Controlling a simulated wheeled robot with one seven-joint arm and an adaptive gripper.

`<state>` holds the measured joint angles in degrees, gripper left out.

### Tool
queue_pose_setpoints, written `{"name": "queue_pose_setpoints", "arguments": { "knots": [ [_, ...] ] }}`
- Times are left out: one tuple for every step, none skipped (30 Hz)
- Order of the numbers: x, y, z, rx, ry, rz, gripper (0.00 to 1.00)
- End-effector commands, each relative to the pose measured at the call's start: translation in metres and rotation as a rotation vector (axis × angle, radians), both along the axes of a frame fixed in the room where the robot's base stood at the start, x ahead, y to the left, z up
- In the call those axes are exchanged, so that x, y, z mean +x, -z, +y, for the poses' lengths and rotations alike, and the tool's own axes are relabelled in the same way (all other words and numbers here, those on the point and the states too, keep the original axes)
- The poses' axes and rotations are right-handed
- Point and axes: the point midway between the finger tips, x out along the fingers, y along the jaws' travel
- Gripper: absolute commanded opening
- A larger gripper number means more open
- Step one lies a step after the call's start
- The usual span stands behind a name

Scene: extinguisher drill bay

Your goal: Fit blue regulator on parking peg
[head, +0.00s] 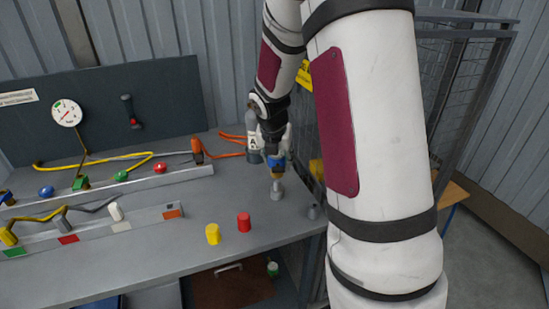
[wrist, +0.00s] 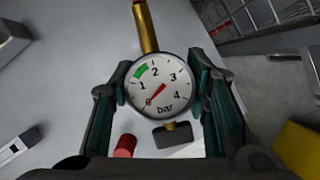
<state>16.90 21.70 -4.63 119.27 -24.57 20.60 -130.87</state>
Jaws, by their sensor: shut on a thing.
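The blue regulator (head: 277,161) is in my gripper (head: 273,152) at the right end of the bench, partly hidden by the fingers. In the wrist view its round white bar gauge (wrist: 166,74) sits between the two fingers, with a brass stem (wrist: 146,25) beyond it and a dark block below it. My gripper is shut on the regulator. A grey tapered peg (head: 277,191) stands directly below it in the head view. I cannot tell whether the regulator touches this peg. A shorter grey stub (head: 312,212) stands to the right, near the bench edge.
A red cylinder (head: 243,222) and a yellow cylinder (head: 213,234) stand left of the peg. A grey bottle (head: 253,138) and orange hose (head: 229,138) are close behind my gripper. Rails with coloured fittings lie left. A mesh cage (head: 455,110) stands right. The bench front is clear.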

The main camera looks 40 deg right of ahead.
Motion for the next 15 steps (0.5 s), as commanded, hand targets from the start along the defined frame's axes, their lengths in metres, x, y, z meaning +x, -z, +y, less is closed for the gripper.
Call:
{"name": "queue_pose_setpoints", "arguments": {
  "knots": [
    [0.0018,0.0056,0.0,0.0,0.0,-0.001,0.14],
    [0.0016,0.0073,0.0,0.0,0.0,-0.001,0.14],
    [0.0016,0.0094,0.0001,0.0,0.0,-0.001,0.14],
    [0.0015,0.0108,0.0001,0.0,0.0,-0.001,0.14],
    [0.0015,0.0118,0.0002,-0.001,0.0,-0.002,0.14],
    [0.0014,0.0129,0.0001,-0.001,-0.002,-0.002,0.14],
    [0.0013,0.0135,0.0002,-0.001,-0.002,-0.002,0.14],
    [0.0012,0.014,0.0001,-0.001,-0.002,-0.002,0.14],
    [0.0012,0.0143,0.0002,-0.001,-0.002,-0.002,0.14],
    [0.001,0.0144,0.0003,-0.001,-0.002,-0.002,0.14],
    [0.0009,0.0143,0.0002,-0.001,-0.002,-0.002,0.14],
    [0.0007,0.0143,0.0003,-0.001,-0.002,-0.002,0.14],
    [0.0006,0.0141,0.0002,-0.001,-0.002,-0.002,0.14],
    [0.0006,0.014,0.0002,-0.001,-0.002,-0.002,0.14],
    [0.0005,0.014,0.0002,-0.001,-0.002,-0.002,0.14]
  ]
}}
